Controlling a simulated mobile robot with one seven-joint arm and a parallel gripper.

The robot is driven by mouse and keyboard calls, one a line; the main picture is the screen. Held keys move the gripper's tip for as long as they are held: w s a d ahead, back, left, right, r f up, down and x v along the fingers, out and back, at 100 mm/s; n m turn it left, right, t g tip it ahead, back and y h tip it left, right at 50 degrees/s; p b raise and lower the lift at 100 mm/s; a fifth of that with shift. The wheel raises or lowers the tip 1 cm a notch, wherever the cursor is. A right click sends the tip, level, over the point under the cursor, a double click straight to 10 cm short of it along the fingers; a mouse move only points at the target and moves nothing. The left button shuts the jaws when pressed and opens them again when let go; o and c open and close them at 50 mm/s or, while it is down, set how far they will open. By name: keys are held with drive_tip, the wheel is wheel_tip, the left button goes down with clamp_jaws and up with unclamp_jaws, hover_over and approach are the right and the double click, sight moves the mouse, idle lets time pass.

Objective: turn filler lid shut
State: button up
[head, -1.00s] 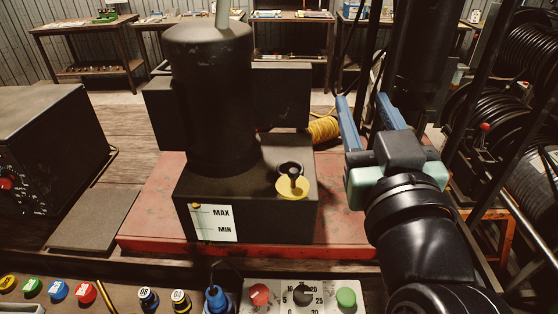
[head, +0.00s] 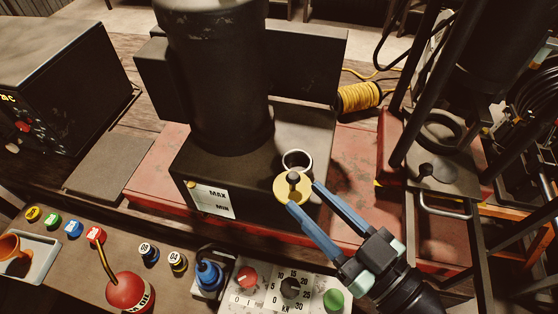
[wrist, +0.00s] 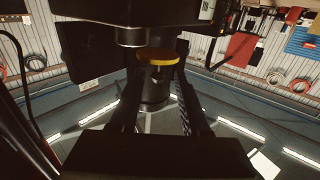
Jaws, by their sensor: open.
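The filler lid (head: 283,186) is a yellow disc with a dark knob on top. It sits in front of the round filler opening (head: 297,153) on the black tank (head: 250,190), over the tank's front top edge. The opening's pale rim shows and is uncovered. My gripper (head: 304,195) is open, reaching in from the lower right, one blue finger at the lid's front and the other at its right. In the wrist view the lid (wrist: 158,56) shows as a yellow-rimmed disc beyond and between the two dark fingers. I cannot tell whether a finger touches it.
A tall black cylinder (head: 225,80) stands on the tank behind left of the lid. In front is a panel with a red knob (head: 246,276), a dial and a green button (head: 333,299). A red oil can (head: 130,292) stands front left. A black-framed stand (head: 450,175) is at right.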

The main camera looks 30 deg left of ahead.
sight(279, 176)
drive_tip(key=p+x, duration=0.2)
drive_tip(key=x, duration=0.6)
drive_tip(key=shift+w+p, duration=0.1)
drive_tip(key=shift+p, duration=0.25)
drive_tip(key=shift+c, duration=0.2)
clamp_jaws()
